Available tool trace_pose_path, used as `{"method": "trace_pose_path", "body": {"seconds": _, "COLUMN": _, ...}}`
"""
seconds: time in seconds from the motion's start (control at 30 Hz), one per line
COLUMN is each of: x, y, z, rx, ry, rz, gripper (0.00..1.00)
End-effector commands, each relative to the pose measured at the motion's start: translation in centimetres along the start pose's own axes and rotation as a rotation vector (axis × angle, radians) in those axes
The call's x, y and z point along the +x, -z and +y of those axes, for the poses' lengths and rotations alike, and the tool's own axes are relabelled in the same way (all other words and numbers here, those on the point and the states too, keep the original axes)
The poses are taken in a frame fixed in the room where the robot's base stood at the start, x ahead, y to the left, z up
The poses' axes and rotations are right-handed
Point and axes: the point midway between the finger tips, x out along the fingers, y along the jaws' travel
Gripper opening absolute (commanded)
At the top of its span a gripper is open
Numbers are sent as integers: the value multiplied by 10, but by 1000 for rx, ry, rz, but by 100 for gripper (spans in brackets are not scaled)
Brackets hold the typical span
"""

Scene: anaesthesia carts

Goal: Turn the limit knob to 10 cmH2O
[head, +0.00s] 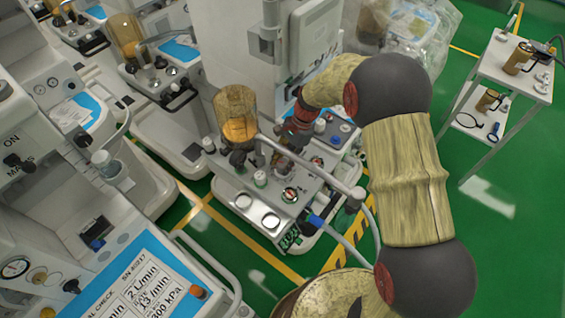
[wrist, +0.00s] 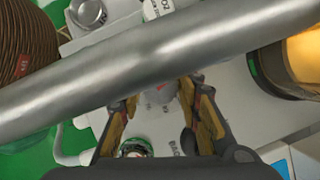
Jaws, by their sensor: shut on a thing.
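The grey limit knob (wrist: 160,90) shows between my fingertips in the wrist view, partly covered by a metal tube that crosses in front. My gripper (wrist: 160,97) reaches down over the cart panel (wrist: 150,125), with one finger on each side of the knob, and is shut on it. In the head view my gripper (head: 284,150) is at the middle cart, behind the metal tube (head: 300,168), and hides the knob. I cannot read the knob's scale or setting.
The metal tube (wrist: 130,70) also crosses the wrist view close to my gripper. An amber canister (head: 238,117) stands left of my gripper.

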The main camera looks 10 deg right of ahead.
Motion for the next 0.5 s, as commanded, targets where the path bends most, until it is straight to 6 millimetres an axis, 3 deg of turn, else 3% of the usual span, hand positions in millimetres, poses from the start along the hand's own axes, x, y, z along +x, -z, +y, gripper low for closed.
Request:
{"method": "trace_pose_path", "body": {"seconds": 0.27, "x": -1, "y": -1, "z": 0, "rx": -56, "ry": -24, "rz": -1, "gripper": 8}}
{"method": "trace_pose_path", "body": {"seconds": 0.5, "x": -2, "y": -1, "z": 0, "rx": -205, "ry": -86, "rz": -1, "gripper": 8}}
